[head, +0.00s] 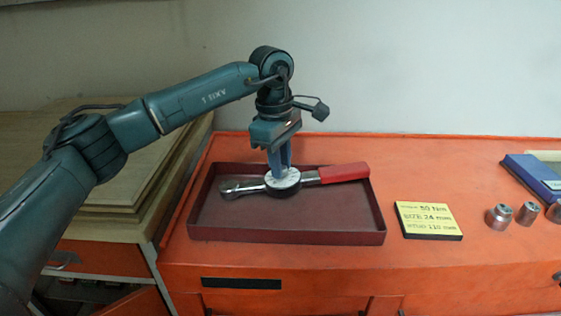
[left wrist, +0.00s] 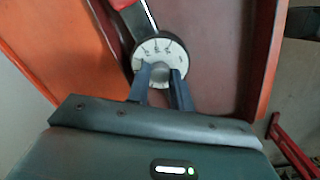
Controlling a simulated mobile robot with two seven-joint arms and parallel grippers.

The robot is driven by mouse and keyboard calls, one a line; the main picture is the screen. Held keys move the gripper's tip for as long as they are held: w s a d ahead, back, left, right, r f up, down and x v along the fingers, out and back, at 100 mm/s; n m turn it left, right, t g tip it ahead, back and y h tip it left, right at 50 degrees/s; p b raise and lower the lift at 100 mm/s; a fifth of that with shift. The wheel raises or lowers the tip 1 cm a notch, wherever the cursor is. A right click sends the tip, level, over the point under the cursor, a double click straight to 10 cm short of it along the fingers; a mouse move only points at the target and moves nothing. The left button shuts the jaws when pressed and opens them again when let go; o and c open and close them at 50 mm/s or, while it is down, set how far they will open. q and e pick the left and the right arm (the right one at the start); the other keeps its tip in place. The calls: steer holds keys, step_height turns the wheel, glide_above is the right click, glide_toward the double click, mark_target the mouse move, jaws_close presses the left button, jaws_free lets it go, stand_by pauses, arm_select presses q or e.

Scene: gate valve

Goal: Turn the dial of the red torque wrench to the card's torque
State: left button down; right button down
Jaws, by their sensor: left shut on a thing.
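The torque wrench (head: 341,173) lies in a dark red tray (head: 330,237), its red handle over the tray's right rim and its metal head toward the left. Its round white dial (head: 284,181) sits mid-shaft; it also shows in the left wrist view (left wrist: 150,48), with dark marks too small to read. My left gripper (head: 283,170) points down from above, its fingers shut on the dial's centre knob (left wrist: 161,73). The yellow card (head: 429,217) lies right of the tray; its first line appears to read 50 Nm. My right gripper is not in view.
Several metal sockets (head: 498,216) stand on the orange cabinet top (head: 430,165), right of the card. A blue box (head: 534,176) lies at the far right. Wooden boards (head: 150,150) are stacked at the left. A wall stands behind.

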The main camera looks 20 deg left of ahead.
arm_select(q)
steer(key=shift+m, duration=2.2)
steer(key=c, duration=1.2)
jaws_free()
steer(key=shift+c, duration=0.2)
step_height(320, 180, up, 13)
steer(key=a, duration=0.1)
steer(key=shift+s+b, duration=0.35)
steer(key=shift+s, duration=0.05)
